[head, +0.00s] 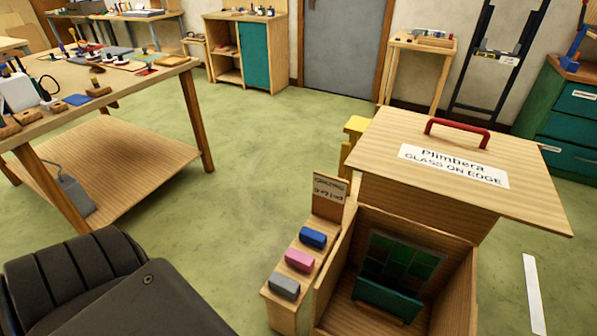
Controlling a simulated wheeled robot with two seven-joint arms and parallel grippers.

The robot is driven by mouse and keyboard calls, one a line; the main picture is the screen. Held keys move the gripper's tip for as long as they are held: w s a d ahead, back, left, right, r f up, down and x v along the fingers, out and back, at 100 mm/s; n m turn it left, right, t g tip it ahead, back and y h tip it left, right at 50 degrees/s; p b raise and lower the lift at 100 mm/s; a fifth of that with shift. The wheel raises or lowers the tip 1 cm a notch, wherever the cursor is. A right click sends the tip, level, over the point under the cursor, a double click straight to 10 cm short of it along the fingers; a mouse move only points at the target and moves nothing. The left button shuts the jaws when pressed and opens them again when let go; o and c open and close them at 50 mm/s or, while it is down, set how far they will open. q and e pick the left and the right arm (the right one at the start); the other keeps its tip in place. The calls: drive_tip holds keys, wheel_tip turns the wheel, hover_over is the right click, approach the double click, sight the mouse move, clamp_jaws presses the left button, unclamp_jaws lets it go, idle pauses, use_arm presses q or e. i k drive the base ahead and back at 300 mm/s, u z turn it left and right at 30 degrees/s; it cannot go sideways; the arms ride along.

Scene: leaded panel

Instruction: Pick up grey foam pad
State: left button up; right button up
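The grey foam pad (284,286) lies at the near end of a narrow wooden shelf (276,312) on the left side of an open wooden crate. A pink pad (299,260) and a blue pad (313,238) lie in a row behind it, each apart from the others. A dark part of my own arm fills the lower left corner. Neither of my grippers shows in the head view, and nothing touches the grey pad.
The crate (456,262) holds a green glass panel (400,258) and a dark green block (387,299). A wooden lid with a red handle (458,134) lies behind it. A cluttered workbench (170,62) stands at left. The green floor between is clear.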

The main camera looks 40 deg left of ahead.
sight(290, 289)
drive_tip(key=u, duration=1)
